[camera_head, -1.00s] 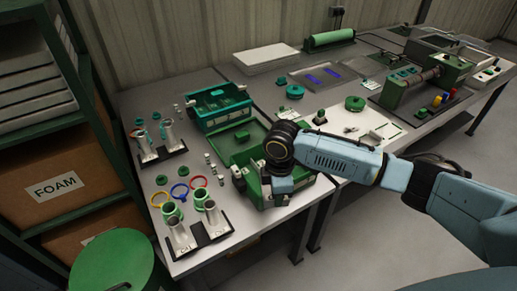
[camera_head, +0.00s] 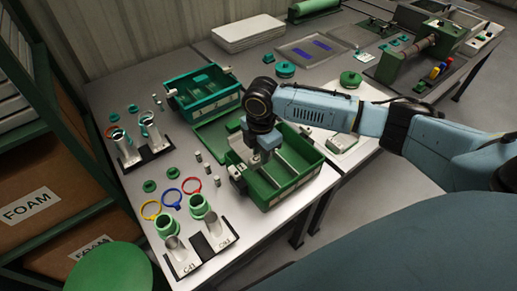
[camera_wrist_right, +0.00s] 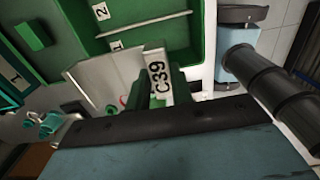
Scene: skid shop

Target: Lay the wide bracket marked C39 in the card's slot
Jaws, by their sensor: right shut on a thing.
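My right gripper (camera_head: 255,160) is over the open green box (camera_head: 285,197) on the near table. It is shut on the wide bracket, a pale plate marked C39 (camera_wrist_right: 157,78) that shows in the right wrist view just beyond the dark gripper edge. The bracket's lower part is hidden by the gripper, and in the head view I cannot clearly make it out. The green box has compartments, with labels 1 and 2 seen in the wrist view. A white card (camera_head: 345,148) lies partly behind my right arm; its slot cannot be made out. My left gripper is not in view.
Black stands with silver tubes stand at the near front (camera_head: 208,250) and left (camera_head: 145,158). Coloured rings (camera_head: 172,197) lie between them. A teal box (camera_head: 205,103) stands behind the green box. A shelf with foam boxes (camera_head: 40,205) is at the left.

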